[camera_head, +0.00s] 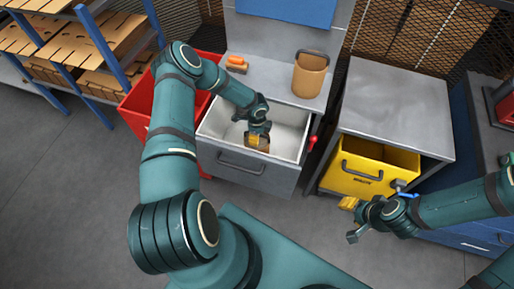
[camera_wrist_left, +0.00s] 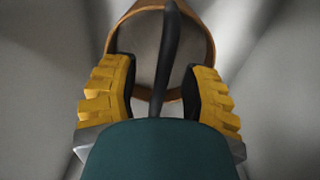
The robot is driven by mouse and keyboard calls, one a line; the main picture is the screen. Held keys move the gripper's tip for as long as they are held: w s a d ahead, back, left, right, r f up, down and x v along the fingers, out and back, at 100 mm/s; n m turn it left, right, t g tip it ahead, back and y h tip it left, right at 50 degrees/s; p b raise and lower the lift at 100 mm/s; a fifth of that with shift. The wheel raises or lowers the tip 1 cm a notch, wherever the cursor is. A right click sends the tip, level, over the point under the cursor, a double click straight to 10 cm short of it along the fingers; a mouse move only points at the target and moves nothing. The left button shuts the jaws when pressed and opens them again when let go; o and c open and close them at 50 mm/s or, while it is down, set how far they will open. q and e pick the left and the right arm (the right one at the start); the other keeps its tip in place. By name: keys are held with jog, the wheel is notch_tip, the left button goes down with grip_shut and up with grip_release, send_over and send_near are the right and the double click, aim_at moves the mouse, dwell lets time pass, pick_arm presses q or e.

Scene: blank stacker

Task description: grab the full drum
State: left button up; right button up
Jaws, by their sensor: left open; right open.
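My left gripper (camera_head: 258,143) is down inside the open white-lined drawer (camera_head: 215,120). In the left wrist view its yellow fingers (camera_wrist_left: 158,98) stand apart, one on each side of a dark handle. The handle belongs to a tan drum (camera_wrist_left: 207,45), whose rim shows as a ring between and beyond the fingers. The gripper hides most of this drum in the head view, and I cannot tell what it holds. Another tan drum (camera_head: 310,78) with a dark handle stands upright on the grey counter. My right gripper (camera_head: 352,220) is open and empty, in front of the yellow bin.
The yellow bin (camera_head: 352,183) sits under a grey-topped bench (camera_head: 397,105). A red bin (camera_head: 140,100) stands left of the drawer. Orange items (camera_head: 237,63) lie on the counter. A blue shelf with boxes is at upper left; floor at lower left is clear.

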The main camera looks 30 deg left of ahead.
pick_arm(q)
grip_shut()
jog(key=shift+r, duration=0.1)
dwell(0.4)
